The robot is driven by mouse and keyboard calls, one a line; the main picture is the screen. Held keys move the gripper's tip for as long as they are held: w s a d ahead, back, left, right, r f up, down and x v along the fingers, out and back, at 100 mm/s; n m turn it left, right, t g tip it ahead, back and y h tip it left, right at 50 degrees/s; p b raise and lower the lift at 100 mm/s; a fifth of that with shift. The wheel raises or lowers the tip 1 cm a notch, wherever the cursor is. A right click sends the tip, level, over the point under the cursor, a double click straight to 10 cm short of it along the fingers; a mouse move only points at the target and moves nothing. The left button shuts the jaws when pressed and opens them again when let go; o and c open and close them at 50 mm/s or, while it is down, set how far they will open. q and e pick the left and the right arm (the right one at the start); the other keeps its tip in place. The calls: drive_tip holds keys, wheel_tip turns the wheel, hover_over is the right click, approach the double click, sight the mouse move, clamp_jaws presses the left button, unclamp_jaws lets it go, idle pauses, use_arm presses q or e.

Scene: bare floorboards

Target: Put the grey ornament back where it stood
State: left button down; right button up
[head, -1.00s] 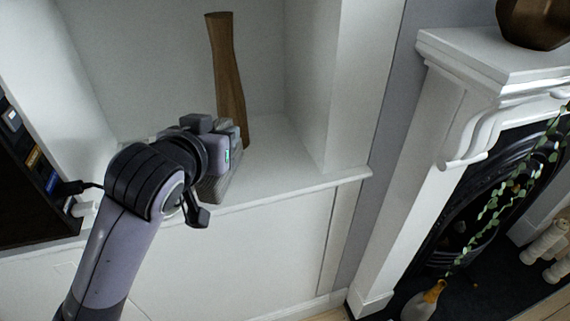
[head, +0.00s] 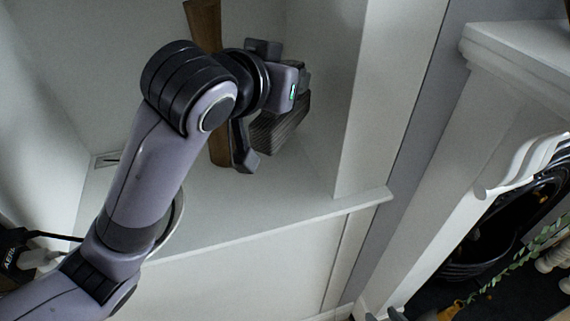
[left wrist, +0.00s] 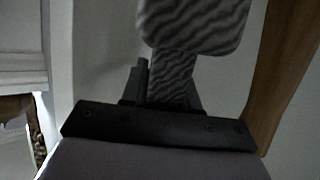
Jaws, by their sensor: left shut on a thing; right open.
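The grey ornament (head: 284,128) has a wavy striped surface. In the left wrist view it shows close up as a broad block (left wrist: 195,25) on a narrower neck. My left gripper (head: 287,98) is shut on it, inside the white alcove to the right of the brown vase (head: 219,152). Its fingers are mostly hidden by my wrist in the head view. I cannot tell whether the ornament touches the shelf (head: 300,185).
The vase stands close beside my left wrist, partly covered by it. The alcove's right wall (head: 375,90) is near the ornament. The shelf front is clear on the right. A white fireplace surround (head: 450,170) stands further right, with a leafy garland (head: 525,255).

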use_arm(q)
wheel_tip(320, 180, down, 15)
drive_tip(key=shift+f+b, duration=0.1)
drive_tip(key=shift+b, duration=0.7)
drive_tip(key=shift+f, duration=0.1)
drive_tip(key=c, duration=0.8)
unclamp_jaws()
drive_tip(key=shift+c, duration=0.2)
drive_tip(key=shift+s+r, duration=0.1)
drive_tip(key=shift+r, duration=0.15)
drive_tip(key=v, duration=1.1)
drive_tip(key=shift+s+a+p, duration=0.3)
drive_tip(key=shift+p, duration=0.05)
